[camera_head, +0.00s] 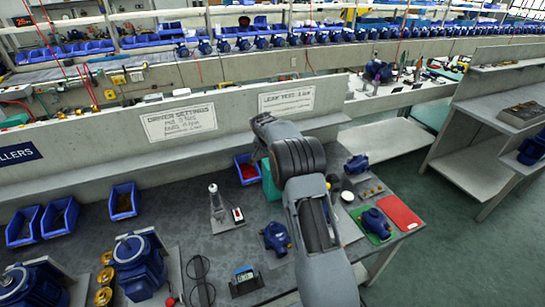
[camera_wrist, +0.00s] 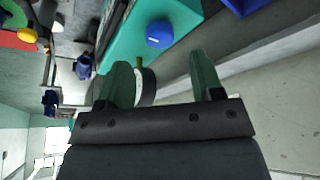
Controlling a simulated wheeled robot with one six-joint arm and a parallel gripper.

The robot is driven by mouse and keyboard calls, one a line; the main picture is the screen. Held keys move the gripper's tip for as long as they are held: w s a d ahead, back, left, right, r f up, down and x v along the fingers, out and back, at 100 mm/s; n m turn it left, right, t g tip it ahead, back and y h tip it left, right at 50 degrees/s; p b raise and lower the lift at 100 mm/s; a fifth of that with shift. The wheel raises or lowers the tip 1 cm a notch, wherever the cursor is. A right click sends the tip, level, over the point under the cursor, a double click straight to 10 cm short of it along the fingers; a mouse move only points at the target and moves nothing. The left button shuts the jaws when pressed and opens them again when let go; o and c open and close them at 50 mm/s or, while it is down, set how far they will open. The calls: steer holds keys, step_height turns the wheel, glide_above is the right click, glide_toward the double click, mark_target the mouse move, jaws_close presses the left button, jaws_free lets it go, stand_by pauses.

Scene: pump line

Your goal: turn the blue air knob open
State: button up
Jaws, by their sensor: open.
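The blue air knob (camera_wrist: 160,33) is a round knob on a teal box (camera_wrist: 185,28) in the wrist view. My gripper (camera_wrist: 161,60) is open, with its two green fingers spread. The knob shows beyond the fingertips, between the two fingers in the picture, and nothing is held. A round gauge with a pale face (camera_wrist: 147,88) and a small brass fitting show beside the left finger, partly hidden by it. In the head view a part of the teal box (camera_head: 268,183) shows left of my arm. The knob and my fingers are hidden there.
A blue bin with red contents (camera_head: 247,168) stands close left of the teal box. A concrete wall with white signs (camera_head: 287,99) runs behind. A blue pump (camera_head: 276,238) and a small test stand (camera_head: 217,205) stand nearby. A red mat (camera_head: 400,212) lies at right.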

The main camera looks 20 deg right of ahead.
steer(key=shift+p+x, duration=0.5)
steer(key=shift+x, duration=2.15)
steer(key=c, duration=0.9)
